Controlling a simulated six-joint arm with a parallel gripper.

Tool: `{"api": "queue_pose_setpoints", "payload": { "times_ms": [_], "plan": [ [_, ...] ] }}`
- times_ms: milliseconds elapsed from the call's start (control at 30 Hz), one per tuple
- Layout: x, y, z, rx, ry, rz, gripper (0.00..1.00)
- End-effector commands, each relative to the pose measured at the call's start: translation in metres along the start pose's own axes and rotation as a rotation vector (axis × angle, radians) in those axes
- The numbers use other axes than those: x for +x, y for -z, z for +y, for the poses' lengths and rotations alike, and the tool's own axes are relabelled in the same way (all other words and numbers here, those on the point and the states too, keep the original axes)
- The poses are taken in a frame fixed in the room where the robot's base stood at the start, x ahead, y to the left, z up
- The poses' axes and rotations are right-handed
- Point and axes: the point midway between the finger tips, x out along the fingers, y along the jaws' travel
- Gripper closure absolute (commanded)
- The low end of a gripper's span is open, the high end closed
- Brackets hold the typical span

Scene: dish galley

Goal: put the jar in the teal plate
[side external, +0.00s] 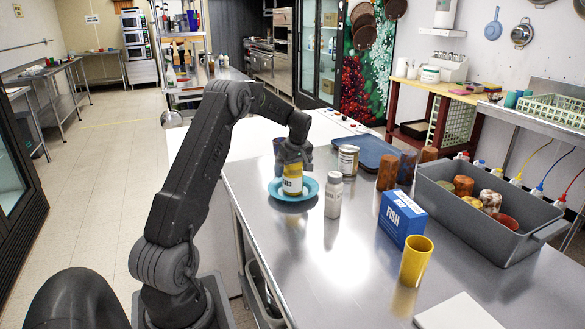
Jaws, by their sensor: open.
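A yellow jar (292,185) with a white label stands upright in the teal plate (272,192) on the steel counter. The plate's rim shows around its base. My gripper (292,166) is open and points down at the top of the jar. The jar's top is hidden by the gripper, and I cannot tell whether the fingers touch it.
A white bottle (334,197) stands just right of the plate, with a labelled can (348,160) behind it. A blue FISH box (402,218), a yellow cup (415,262) and a grey bin (480,240) of cups are farther right. The front middle counter is clear.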

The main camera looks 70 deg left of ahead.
Motion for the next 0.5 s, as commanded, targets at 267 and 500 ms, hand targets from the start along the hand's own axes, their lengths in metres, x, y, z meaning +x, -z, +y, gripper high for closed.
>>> {"api": "queue_pose_setpoints", "payload": {
  "times_ms": [267,500],
  "plan": [
    [-0.040,0.001,0.001,0.000,-0.005,0.003,0.01],
    [-0.090,0.001,0.001,0.001,-0.004,0.002,0.01]
  ]
}}
